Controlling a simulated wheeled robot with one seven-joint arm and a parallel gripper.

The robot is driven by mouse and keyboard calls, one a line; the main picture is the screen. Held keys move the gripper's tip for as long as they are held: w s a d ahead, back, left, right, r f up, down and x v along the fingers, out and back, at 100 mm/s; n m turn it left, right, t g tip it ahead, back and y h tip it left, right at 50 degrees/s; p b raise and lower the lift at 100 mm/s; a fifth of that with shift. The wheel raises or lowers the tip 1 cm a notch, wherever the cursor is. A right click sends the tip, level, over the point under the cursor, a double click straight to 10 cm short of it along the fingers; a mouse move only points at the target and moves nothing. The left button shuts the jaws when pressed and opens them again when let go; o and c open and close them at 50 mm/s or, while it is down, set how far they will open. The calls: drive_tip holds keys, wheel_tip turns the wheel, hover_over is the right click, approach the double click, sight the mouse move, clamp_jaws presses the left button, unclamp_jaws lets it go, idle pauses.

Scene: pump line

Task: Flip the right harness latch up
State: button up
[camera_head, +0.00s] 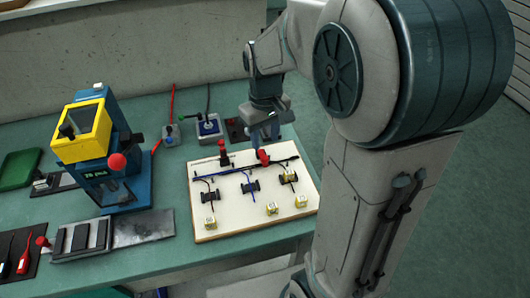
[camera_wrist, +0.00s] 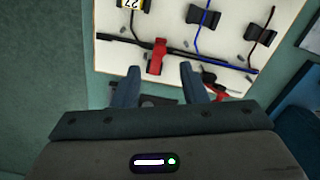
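The right harness latch (camera_head: 263,156) is a red lever at the back right of the white harness board (camera_head: 240,222). It lies across the dark cable bar. In the wrist view the same latch (camera_wrist: 156,57) lies between and just beyond my fingertips. My gripper (camera_head: 265,136) is open, pointing down just behind the latch; its two fingers also show in the wrist view (camera_wrist: 158,74), apart and with nothing clearly held. I cannot tell whether a finger touches the latch. The left latch (camera_head: 223,153), red and dark, stands to the left and shows partly in the wrist view (camera_wrist: 216,90).
A yellow and blue press (camera_head: 88,130) stands to the left.

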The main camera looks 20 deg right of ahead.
sight(265, 157)
wheel_tip(265, 157, down, 6)
drive_tip(key=shift+f, duration=0.1)
clamp_jaws()
